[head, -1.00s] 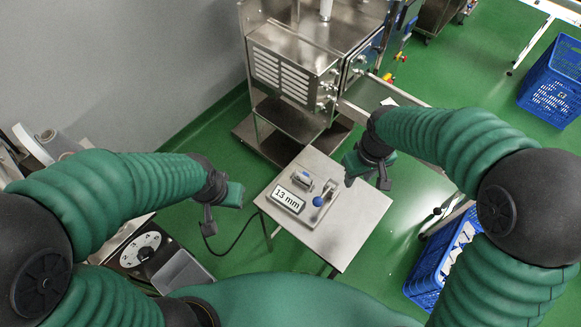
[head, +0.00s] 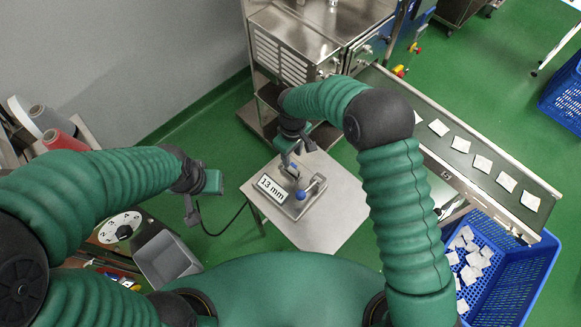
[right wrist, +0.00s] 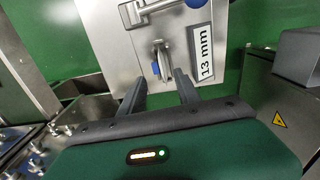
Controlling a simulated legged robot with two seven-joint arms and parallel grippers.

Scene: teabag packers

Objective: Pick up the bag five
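Several flat white bags lie in a row on the conveyor (head: 425,110) at the right of the head view, one near its lower end (head: 530,200). More white bags (head: 474,258) lie loose in the blue crate (head: 530,285) below it. No label marks one as bag five. My right gripper (head: 299,158) is over the small metal table, away from the bags. In the right wrist view its two fingers (right wrist: 160,84) stand apart, with a metal part of the 13 mm device in line with the gap. My left gripper (head: 204,198) hangs left of the table; its opening is unclear.
The small table (head: 330,215) carries the device with a 13 mm label (head: 271,189) and blue-knobbed lever (head: 300,195). A steel machine (head: 290,50) stands behind. A grey bin (head: 166,260) and spools (head: 50,117) are at left.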

